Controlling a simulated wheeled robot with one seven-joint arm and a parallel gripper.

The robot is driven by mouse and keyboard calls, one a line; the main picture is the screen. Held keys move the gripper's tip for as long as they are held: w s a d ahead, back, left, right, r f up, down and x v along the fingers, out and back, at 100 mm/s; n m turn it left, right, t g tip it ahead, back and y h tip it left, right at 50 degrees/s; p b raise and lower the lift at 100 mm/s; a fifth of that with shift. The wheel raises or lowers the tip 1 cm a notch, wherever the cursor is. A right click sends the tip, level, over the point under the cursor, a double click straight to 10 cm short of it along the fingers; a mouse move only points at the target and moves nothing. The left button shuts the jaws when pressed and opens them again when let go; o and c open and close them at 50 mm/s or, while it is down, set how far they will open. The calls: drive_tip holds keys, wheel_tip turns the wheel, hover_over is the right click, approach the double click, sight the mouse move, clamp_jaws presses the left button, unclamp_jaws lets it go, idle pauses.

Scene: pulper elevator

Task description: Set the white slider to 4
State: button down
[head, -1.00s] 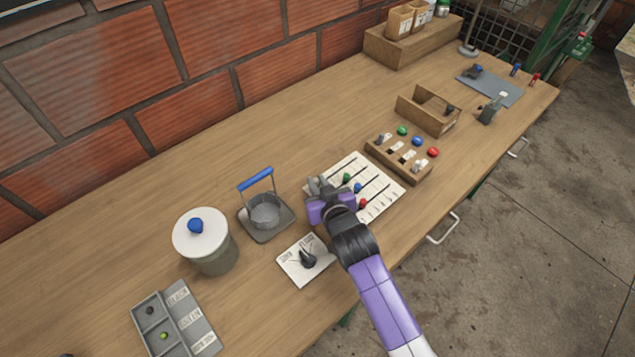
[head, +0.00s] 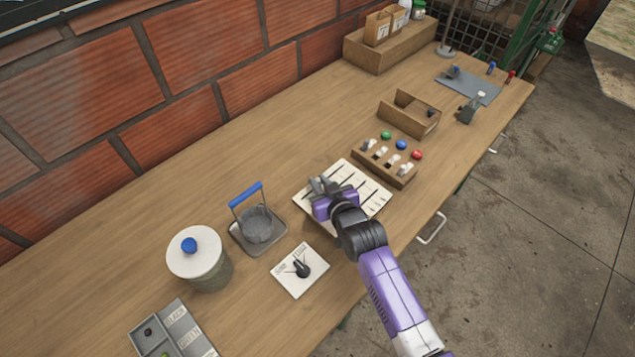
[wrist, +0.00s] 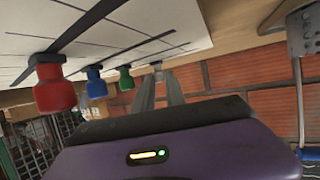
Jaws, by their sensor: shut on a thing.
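The white slider panel (head: 372,187) lies on the bench, with black slots and tick lines. It fills the top of the wrist view (wrist: 150,18). My gripper (head: 318,185) is over the panel's left part and hides some of it. In the wrist view my gripper's fingers (wrist: 160,88) are shut on the pale knob of the white slider (wrist: 157,65). Beside it stand the green slider (wrist: 125,80), blue slider (wrist: 96,82) and red slider (wrist: 53,85). The numbers on the scale cannot be read.
A dial plate (head: 292,283) and a basket with a blue handle (head: 258,224) are left of the panel. A wooden block with switches and coloured buttons (head: 384,168) stands behind it to the right. A lidded jar (head: 205,262) is farther left.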

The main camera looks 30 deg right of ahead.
drive_tip(key=c, duration=1.4)
unclamp_jaws()
drive_tip(key=shift+o, duration=0.2)
